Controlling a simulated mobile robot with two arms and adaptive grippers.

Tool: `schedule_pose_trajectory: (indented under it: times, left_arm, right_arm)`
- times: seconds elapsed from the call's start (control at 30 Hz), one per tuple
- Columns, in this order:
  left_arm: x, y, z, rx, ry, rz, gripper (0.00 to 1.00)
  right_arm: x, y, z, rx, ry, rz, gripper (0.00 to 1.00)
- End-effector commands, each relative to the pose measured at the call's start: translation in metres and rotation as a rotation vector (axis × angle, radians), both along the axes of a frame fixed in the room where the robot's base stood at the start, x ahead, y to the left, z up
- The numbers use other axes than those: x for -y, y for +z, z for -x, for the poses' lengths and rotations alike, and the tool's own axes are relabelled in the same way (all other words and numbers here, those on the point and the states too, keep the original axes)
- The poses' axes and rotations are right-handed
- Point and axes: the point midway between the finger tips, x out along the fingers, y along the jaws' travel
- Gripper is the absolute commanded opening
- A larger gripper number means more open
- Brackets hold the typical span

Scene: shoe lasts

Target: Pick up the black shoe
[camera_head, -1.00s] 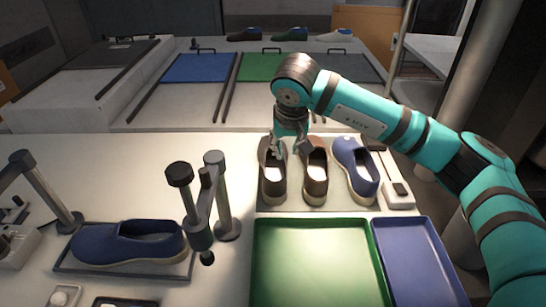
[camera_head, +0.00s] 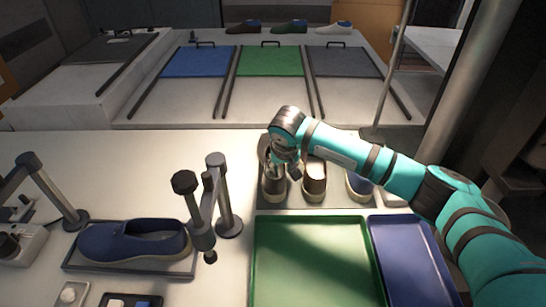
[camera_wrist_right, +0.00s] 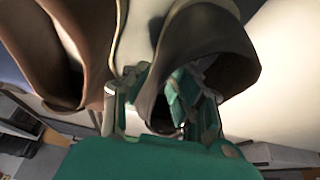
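The black shoe (camera_head: 274,190) stands on the table behind the green tray, leftmost in a row of shoes. My right gripper (camera_head: 275,172) is at its opening and hides part of it. In the right wrist view, the dark shoe (camera_wrist_right: 215,50) fills the upper right, and the gripper (camera_wrist_right: 160,105) has its fingers apart at the shoe's rim, one partly behind the dark wall. I see no clear closing on the shoe. My left gripper is not in view.
The brown shoe (camera_head: 314,182) stands close to the right; the blue shoe (camera_head: 357,187) is beyond it, partly behind my arm. A green tray (camera_head: 262,262) and blue tray (camera_head: 408,265) lie in front. A grey fixture (camera_head: 225,205) stands left, beside another blue shoe (camera_head: 130,240).

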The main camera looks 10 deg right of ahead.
Motion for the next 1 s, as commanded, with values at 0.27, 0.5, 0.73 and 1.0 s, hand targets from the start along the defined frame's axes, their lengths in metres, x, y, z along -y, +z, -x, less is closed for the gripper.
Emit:
schedule_pose_trajectory:
  times: [0.27, 0.5, 0.73, 1.0]
  left_arm:
    - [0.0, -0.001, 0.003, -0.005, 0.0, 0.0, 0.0]
    - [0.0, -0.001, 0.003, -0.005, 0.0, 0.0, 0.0]
    - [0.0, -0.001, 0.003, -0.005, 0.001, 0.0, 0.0]
    - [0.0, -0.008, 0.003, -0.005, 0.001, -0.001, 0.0]
  right_arm:
    - [0.0, 0.0, 0.0, 0.0, 0.0, 0.0, 0.06]
    - [0.0, 0.0, 0.0, 0.0, 0.0, 0.0, 0.0]
    - [0.0, 0.002, -0.001, 0.003, 0.0, 0.0, 0.0]
    - [0.0, 0.023, -0.002, 0.008, 0.0, -0.001, 0.0]
